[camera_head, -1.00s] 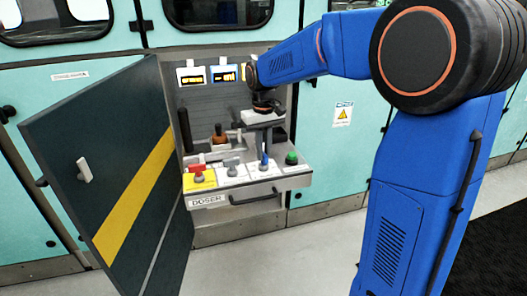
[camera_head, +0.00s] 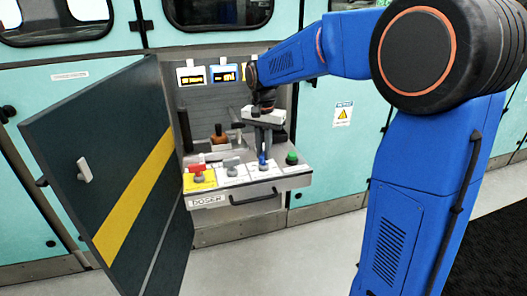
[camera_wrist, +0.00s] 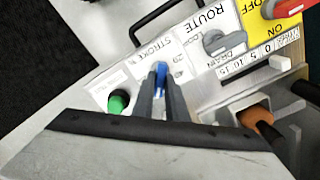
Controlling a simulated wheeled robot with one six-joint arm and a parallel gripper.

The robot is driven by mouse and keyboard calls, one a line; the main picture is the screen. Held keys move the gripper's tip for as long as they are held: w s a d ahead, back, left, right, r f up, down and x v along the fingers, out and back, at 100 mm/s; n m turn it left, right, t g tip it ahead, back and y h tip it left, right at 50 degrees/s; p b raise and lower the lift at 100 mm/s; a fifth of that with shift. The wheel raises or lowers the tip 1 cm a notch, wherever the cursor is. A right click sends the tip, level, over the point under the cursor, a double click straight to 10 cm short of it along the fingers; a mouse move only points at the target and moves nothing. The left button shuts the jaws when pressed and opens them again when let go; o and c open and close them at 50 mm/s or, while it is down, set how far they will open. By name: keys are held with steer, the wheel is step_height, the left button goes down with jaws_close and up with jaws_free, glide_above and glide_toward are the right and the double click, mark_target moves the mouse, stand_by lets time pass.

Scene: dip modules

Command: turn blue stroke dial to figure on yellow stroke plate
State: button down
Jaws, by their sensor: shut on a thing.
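The blue stroke dial (camera_wrist: 161,68) sits on a white plate lettered STROKE % with scale figures, partly covered by my fingers. In the head view the dial (camera_head: 262,160) stands between a grey knob and a green button. My gripper (camera_wrist: 160,80) is shut on the dial, one finger on each side; it also shows in the head view (camera_head: 263,155). A strip of yellow plate (camera_head: 246,70) shows on the back wall beside two display plates, mostly hidden by my arm. No figure on it can be read.
The panel also holds a red switch (camera_head: 197,170) on a yellow field, a grey route knob (camera_wrist: 216,41) and a green button (camera_head: 292,158). An orange-brown knob (camera_wrist: 254,117) stands close by. An open dark door (camera_head: 110,180) is on the left.

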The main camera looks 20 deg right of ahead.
mark_target(263, 154)
steer(key=shift+m, duration=0.6)
steer(key=c, duration=1.8)
jaws_free()
steer(key=shift+o, duration=0.2)
step_height(263, 154, up, 17)
steer(key=shift+r, duration=0.2)
